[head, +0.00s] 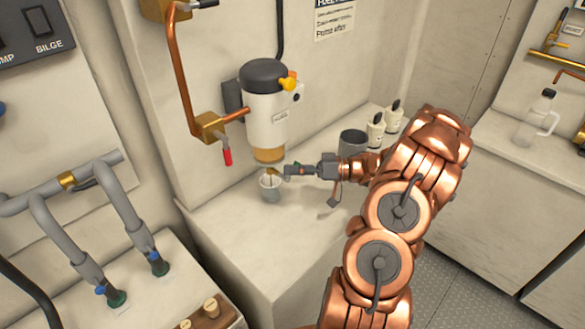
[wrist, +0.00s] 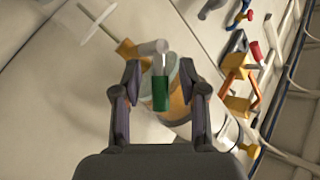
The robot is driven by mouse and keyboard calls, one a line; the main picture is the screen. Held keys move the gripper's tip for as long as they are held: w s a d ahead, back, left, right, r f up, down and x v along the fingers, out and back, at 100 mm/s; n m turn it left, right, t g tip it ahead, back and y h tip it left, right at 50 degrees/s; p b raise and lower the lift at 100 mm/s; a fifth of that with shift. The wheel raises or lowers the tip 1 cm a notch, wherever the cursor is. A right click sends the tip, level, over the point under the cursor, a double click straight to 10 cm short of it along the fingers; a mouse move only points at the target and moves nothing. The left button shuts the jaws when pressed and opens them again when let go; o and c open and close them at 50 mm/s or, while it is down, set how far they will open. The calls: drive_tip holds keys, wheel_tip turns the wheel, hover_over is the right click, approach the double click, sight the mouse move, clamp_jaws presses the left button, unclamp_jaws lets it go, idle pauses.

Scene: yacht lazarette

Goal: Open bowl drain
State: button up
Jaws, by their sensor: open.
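A white filter housing (head: 267,115) with a black top hangs on the wall, with an amber bowl (head: 268,155) at its bottom. The bowl also shows in the wrist view (wrist: 178,98), partly behind a small green handle (wrist: 160,93) on a pale stem. Brass drain fitting (wrist: 130,50) shows beside the stem. A clear cup (head: 270,188) stands on the ledge below the bowl. My gripper (head: 283,171) is at the drain just under the bowl. In the wrist view its open fingers (wrist: 162,90) stand on both sides of the green handle, with gaps.
A red-handled brass valve (head: 210,125) on a copper pipe is left of the housing. A grey canister (head: 352,142) and two white bottles (head: 375,130) stand on the ledge to the right, behind my arm. The ledge front (head: 235,225) is clear.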

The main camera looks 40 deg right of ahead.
clamp_jaws()
idle(0.4)
drive_tip(key=shift+a, duration=0.1)
idle(0.3)
drive_tip(key=n+h, duration=0.1)
drive_tip(key=g+h+b, duration=0.1)
drive_tip(key=n+b, duration=0.1)
drive_tip(key=shift+a+r+n+h, duration=0.25)
drive_tip(key=shift+a+n+h, duration=0.05)
drive_tip(key=shift+a+h, duration=0.1)
drive_tip(key=shift+s+a+r+n+g+h+b, duration=0.1)
drive_tip(key=shift+a+n+g+h+b, duration=0.2)
drive_tip(key=shift+n+h, duration=0.5)
drive_tip(key=shift+s+a+r+n+g+h+b, duration=0.15)
drive_tip(key=shift+a+n+h, duration=0.3)
drive_tip(key=shift+h, duration=0.65)
drive_tip(key=shift+w, duration=0.1)
unclamp_jaws()
